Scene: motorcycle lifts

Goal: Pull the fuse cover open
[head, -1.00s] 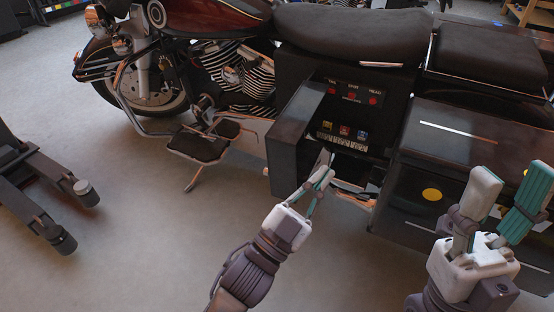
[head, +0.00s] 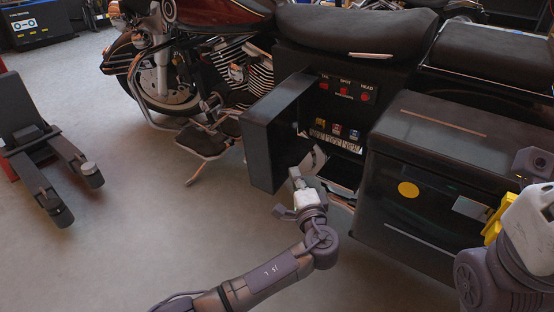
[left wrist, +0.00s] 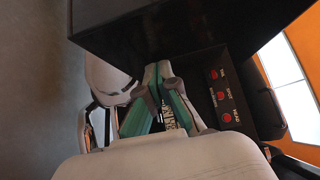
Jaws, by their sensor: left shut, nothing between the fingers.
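The fuse cover (head: 262,145) is a black boxy door. It stands open, swung out to the left of the fuse box. The fuse panel (head: 340,135) shows red switches above and coloured fuses below. My left gripper (head: 312,160) is shut and empty, its tips at the opening just right of the cover's inner side. I cannot tell whether it touches the cover. In the left wrist view the shut teal fingers (left wrist: 158,72) lie below the dark cover (left wrist: 150,25), with red switches at right. My right gripper's pale body (head: 528,225) is at the right edge; its fingertips cannot be made out.
A motorcycle (head: 230,60) stands behind, with its footboard (head: 205,138) left of the cover. A black side case (head: 430,175) with a yellow dot is right of the fuse box. A dark lift stand (head: 45,150) is at left. The front-left floor is clear.

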